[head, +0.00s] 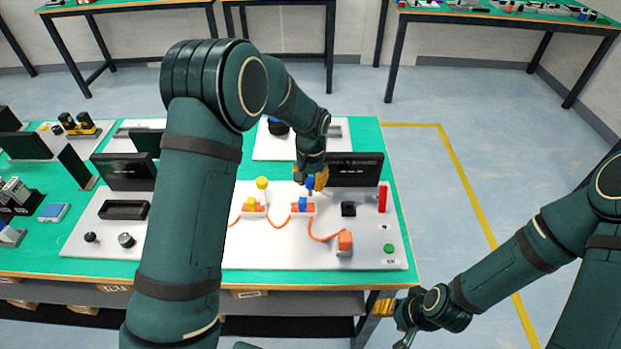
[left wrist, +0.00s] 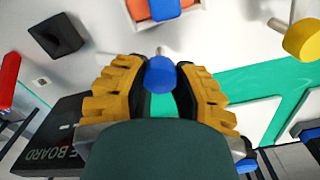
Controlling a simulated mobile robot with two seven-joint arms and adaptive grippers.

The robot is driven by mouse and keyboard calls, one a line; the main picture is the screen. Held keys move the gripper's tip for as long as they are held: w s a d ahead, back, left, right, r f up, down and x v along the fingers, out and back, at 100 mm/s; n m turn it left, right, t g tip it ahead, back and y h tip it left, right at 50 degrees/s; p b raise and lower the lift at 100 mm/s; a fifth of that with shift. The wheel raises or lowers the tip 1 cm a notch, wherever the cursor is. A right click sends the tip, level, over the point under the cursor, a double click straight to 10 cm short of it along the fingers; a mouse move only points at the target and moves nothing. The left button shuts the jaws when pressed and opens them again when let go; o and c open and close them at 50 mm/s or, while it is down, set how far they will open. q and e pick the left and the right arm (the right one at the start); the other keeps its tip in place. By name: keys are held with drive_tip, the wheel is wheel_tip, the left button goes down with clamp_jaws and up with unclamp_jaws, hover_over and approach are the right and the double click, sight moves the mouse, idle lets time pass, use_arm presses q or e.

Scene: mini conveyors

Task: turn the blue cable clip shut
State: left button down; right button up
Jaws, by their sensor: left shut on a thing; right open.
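In the head view my left gripper (head: 314,181) is above the white board, shut on a blue knob (head: 310,184). In the left wrist view the knob (left wrist: 160,74) sits between the yellow fingers of my left gripper (left wrist: 155,85), on a short metal stem; it looks like the handle of the blue cable clip. Beside it an orange plug with a blue block (head: 302,203) sits in a small white holder. These also show at the top of the left wrist view, as the blue block (left wrist: 164,9). My right gripper (head: 394,325) is open and empty, off the table's front edge.
A matching yellow knob (head: 262,183) stands to the left on its stem. An orange cable (head: 322,238) runs to an orange block (head: 345,241). A black block (head: 348,209), red post (head: 383,198), green button (head: 389,248) and dark panel (head: 358,168) are nearby.

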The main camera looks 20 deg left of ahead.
sight(311, 181)
use_arm(q)
drive_tip(key=m+p, duration=0.1)
drive_tip(key=m, duration=0.3)
drive_tip(key=shift+m, duration=0.3)
drive_tip(key=m+p, duration=0.1)
drive_tip(key=m, duration=0.3)
drive_tip(key=shift+m, duration=0.4)
drive_tip(key=c, duration=0.6)
unclamp_jaws()
drive_tip(key=shift+c, duration=0.2)
wheel_tip(311, 181, up, 12)
